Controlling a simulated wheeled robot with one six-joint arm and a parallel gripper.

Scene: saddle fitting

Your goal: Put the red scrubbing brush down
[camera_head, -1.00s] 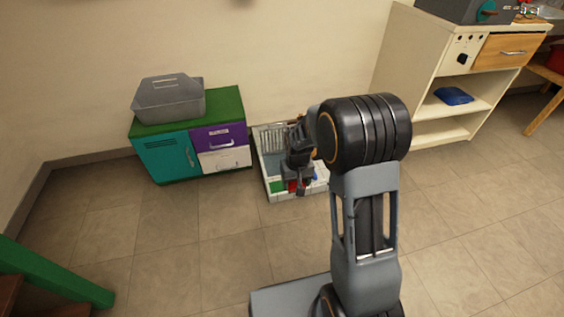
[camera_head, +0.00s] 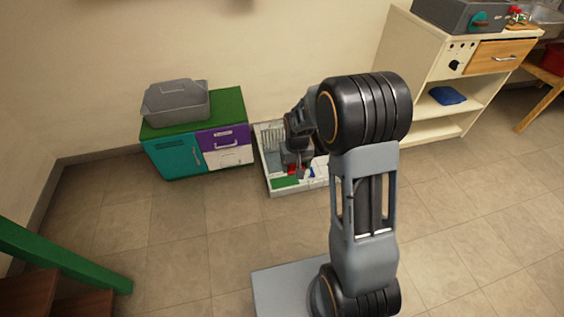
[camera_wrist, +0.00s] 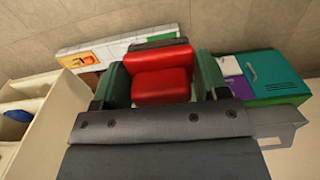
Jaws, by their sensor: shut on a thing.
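The red scrubbing brush (camera_wrist: 161,84) is between the two green-padded fingers of my gripper (camera_wrist: 160,80) in the wrist view. My gripper is shut on it. In the head view my gripper (camera_head: 298,165) is over the white tray-like unit (camera_head: 290,190) on the floor, and only a small bit of red shows beside the fingers. The brush's underside is hidden, so I cannot tell whether it touches anything below.
A low cabinet (camera_head: 170,160) with teal and purple fronts and a green top stands to the left, with a grey bin (camera_head: 176,103) on it. A cream workbench (camera_head: 420,70) holding a blue cloth-like thing (camera_head: 447,95) stands at right.

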